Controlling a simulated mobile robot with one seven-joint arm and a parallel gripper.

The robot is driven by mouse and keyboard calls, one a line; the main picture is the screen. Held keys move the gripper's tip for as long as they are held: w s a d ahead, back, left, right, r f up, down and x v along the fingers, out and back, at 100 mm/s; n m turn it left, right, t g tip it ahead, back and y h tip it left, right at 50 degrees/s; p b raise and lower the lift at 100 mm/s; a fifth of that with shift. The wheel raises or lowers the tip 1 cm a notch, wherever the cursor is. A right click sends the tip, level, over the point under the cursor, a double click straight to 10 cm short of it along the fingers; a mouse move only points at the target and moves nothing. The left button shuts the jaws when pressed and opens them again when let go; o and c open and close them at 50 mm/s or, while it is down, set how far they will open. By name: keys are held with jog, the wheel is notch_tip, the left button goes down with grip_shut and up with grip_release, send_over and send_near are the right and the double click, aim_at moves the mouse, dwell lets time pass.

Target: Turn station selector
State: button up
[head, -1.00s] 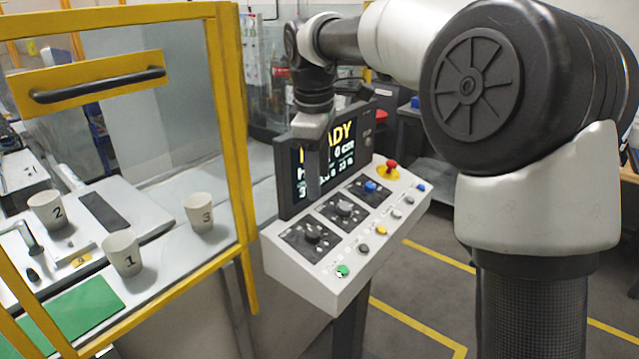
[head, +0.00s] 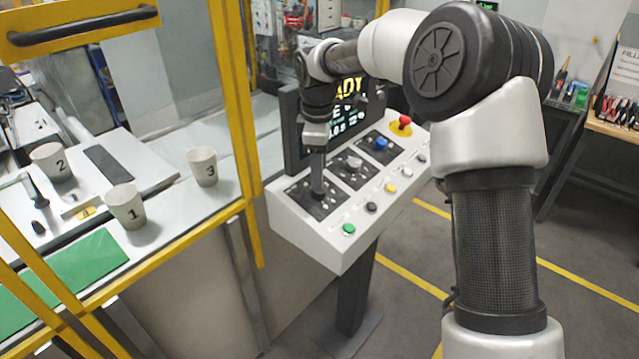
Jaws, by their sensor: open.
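The control panel (head: 290,222) is a sloped white box with a row of three dark dial plates. The front-left plate (head: 325,212) has its black knob largely hidden behind my gripper. The middle plate carries a grey knob (head: 354,162) and the far one a blue knob (head: 381,143). The labels are too small to read, so I cannot tell which is the station selector. My gripper (head: 318,190) points down with its fingers open at the front-left knob. I cannot tell whether they touch it.
A dark screen (head: 350,112) stands behind the knobs, partly covered by my arm. Green (head: 349,229), black, yellow and other small buttons line the panel's front, with a red mushroom button (head: 404,121) at the far end. A yellow-framed enclosure (head: 240,120) with numbered cups is at left.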

jog(key=shift+w+f, duration=0.2)
jog(key=shift+f, duration=2.1)
jog(key=c, duration=1)
